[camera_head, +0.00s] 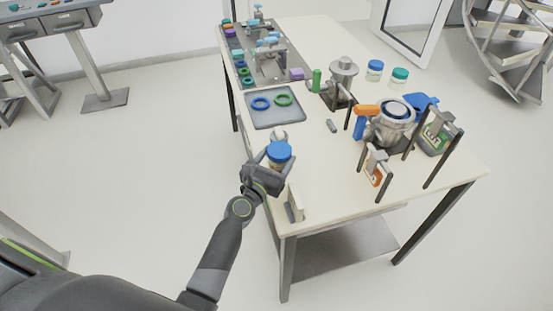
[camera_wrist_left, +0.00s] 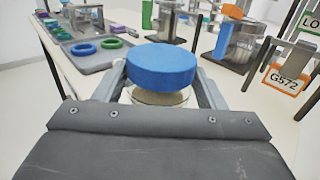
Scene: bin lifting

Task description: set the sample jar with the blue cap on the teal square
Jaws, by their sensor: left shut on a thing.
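The sample jar with the blue cap (camera_head: 279,151) is upright in my left gripper (camera_head: 276,155), near the left edge of the table. In the left wrist view its wide blue cap (camera_wrist_left: 162,66) fills the middle, with clear glass and tan contents below, between the two grey fingers. My left gripper is shut on this jar. I cannot tell whether the jar's base touches the table. I cannot make out a teal square in either view. My right gripper is not in view.
A grey tray with a blue ring (camera_head: 261,103) and a green ring (camera_head: 284,100) lies behind the jar. Metal vessels (camera_head: 396,115) and tagged stands (camera_head: 377,167) are to the right. Two capped jars (camera_head: 375,70) (camera_head: 399,76) stand farther back. A small upright holder (camera_head: 295,204) is nearer.

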